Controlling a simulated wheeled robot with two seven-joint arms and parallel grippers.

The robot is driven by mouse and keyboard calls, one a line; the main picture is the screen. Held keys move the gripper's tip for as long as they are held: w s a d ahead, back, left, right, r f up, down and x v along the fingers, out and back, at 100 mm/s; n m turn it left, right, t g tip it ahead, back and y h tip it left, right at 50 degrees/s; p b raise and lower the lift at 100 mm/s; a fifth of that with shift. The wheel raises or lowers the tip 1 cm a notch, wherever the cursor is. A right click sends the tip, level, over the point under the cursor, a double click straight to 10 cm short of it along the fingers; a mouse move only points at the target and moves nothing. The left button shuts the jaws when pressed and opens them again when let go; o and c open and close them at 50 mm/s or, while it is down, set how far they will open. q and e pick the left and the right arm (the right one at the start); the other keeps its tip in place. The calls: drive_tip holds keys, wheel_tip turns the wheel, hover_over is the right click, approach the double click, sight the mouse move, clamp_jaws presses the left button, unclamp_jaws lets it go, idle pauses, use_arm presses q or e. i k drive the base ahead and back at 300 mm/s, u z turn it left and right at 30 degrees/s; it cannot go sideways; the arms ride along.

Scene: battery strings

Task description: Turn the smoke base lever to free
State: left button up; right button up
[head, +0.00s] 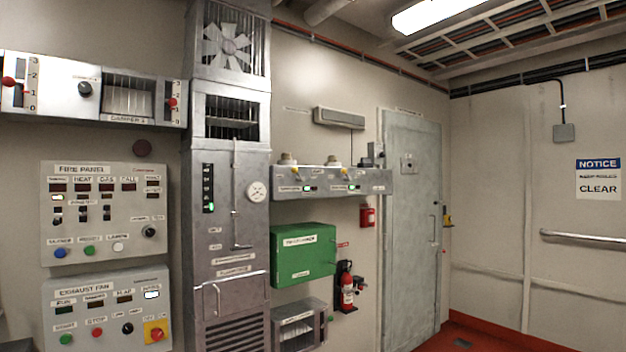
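A grey shelf-like box (335,182) on the wall, right of the tall metal cabinet, carries two small round cream-coloured units (288,159) on its top. Its front has labels and small green lights. A dark grey device (376,156) stands at its right end. These parts are small, and I cannot tell which one is the smoke base lever or how a lever is set. The label text there is too small to read. Neither of my grippers shows in the head view.
A fire panel (104,212) and an exhaust fan panel (107,312) are at left, beside the tall metal cabinet (229,265). A green box (303,254) and a fire extinguisher (346,287) are below the shelf. A grey door (410,230) is further right.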

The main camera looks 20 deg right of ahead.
sight(295, 170)
drive_tip(key=z, duration=0.45)
drive_tip(key=i, duration=0.2)
drive_tip(key=z, duration=1.05)
drive_tip(key=i, duration=0.95)
drive_tip(key=z, duration=0.7)
drive_tip(key=i, duration=1.25)
drive_tip(key=u, duration=0.75)
drive_tip(key=i, duration=0.95)
drive_tip(key=u, duration=0.95)
